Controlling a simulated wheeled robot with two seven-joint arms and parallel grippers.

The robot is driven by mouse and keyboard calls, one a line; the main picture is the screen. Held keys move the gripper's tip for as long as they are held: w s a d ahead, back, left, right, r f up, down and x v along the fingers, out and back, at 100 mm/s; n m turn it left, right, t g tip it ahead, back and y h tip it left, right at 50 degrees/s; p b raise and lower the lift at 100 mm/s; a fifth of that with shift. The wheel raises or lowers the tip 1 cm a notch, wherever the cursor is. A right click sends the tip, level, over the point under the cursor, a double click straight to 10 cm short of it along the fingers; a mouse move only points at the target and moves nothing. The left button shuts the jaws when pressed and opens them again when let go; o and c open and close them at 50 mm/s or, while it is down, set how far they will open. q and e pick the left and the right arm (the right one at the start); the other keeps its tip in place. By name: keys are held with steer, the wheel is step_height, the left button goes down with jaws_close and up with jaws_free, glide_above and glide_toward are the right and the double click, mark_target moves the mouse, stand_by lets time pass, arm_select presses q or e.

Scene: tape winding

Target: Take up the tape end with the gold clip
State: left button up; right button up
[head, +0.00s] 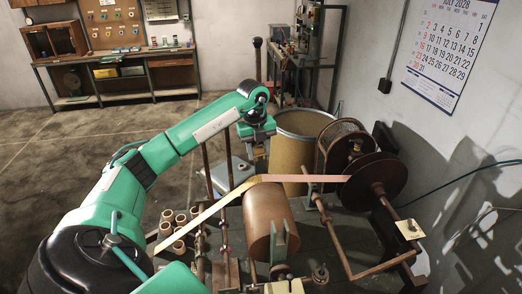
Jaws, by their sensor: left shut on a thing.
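My left gripper (256,168) hangs down from its arm over the brown drum (268,225) and is shut on the tape. The pinkish tape (310,178) runs left from the dark reel (385,178) to the gripper. From there a yellowish length of tape (205,216) slopes down to the lower left. The gold clip is too small or too hidden at the fingertips to make out. My right gripper is not in view.
A tan barrel (300,125) stands behind the drum. Several small rolls (172,228) lie left of the winding frame. Brown rods and a crank (350,262) stand in front of the reel. A workbench (120,58) is at the back left; the floor before it is clear.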

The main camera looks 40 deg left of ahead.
mark_target(261, 178)
arm_select(q)
steer(key=f+b, duration=0.2)
steer(key=f, duration=0.1)
steer(key=f+b, duration=0.2)
steer(key=f, duration=0.2)
steer(key=shift+w+d+f, duration=0.15)
steer(key=shift+w+f, duration=0.05)
steer(key=shift+f+b, duration=0.3)
stand_by(0.3)
steer(key=shift+d+f+b, duration=0.1)
steer(key=shift+f+b, duration=0.25)
steer(key=shift+f, duration=0.25)
stand_by(1.1)
steer(key=shift+r, duration=0.1)
steer(key=shift+r+p, duration=2.25)
steer(key=shift+r, duration=1.25)
